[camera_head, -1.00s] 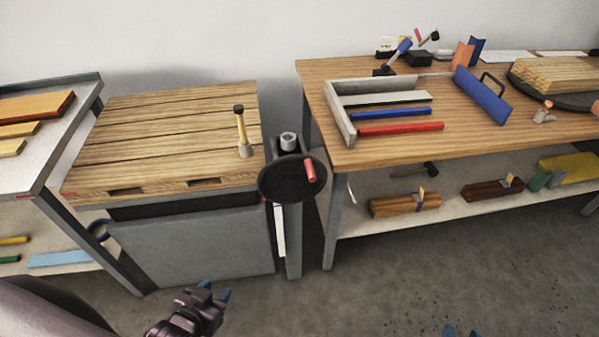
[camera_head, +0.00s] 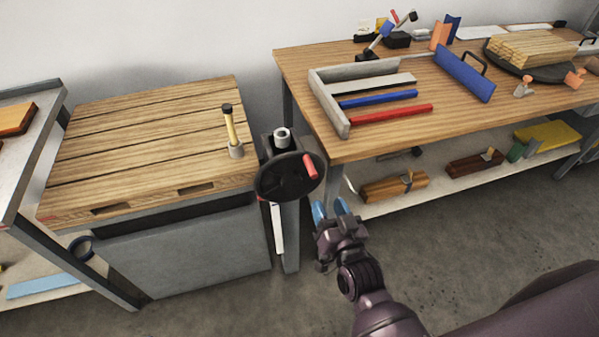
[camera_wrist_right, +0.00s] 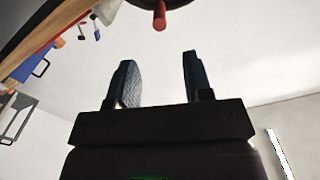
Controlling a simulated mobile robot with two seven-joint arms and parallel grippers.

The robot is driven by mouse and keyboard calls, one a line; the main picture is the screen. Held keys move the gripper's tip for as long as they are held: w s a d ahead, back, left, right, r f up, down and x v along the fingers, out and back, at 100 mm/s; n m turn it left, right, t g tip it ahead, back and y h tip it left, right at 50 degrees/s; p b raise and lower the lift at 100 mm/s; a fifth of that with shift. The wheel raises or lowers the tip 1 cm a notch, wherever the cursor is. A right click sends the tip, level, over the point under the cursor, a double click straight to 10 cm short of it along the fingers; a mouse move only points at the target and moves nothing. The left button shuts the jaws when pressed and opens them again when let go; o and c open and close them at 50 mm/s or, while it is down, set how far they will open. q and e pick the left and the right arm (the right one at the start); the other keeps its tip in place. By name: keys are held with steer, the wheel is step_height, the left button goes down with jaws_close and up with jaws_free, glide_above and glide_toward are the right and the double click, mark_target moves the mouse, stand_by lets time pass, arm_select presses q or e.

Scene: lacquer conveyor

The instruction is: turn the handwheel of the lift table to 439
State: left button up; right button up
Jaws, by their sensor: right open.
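The lift table (camera_head: 185,250) has a slatted wooden top. Its dark round handwheel (camera_head: 283,184) sits on a grey post at the table's right side, with a red handle (camera_head: 309,167) at the wheel's upper right. A white strip hangs below the wheel; no number can be read on it. My right gripper (camera_head: 331,210) is open and empty, below and to the right of the wheel, apart from it. In the right wrist view the open fingers (camera_wrist_right: 158,82) point up, with the red handle (camera_wrist_right: 159,16) and part of the wheel beyond them. My left gripper is not in view.
A mallet-like tool (camera_head: 232,132) stands on the lift table's top. A wooden workbench (camera_head: 410,130) with a tray, bars and a lower shelf stands close on the right. A metal-topped cart (camera_head: 30,150) stands at the left. The floor in front is clear.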

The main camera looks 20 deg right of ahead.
mark_target(314, 172)
steer(key=w, duration=1)
steer(key=shift+w+a+b, duration=0.15)
steer(key=shift+w+b, duration=0.05)
steer(key=shift+b, duration=0.15)
jaws_close()
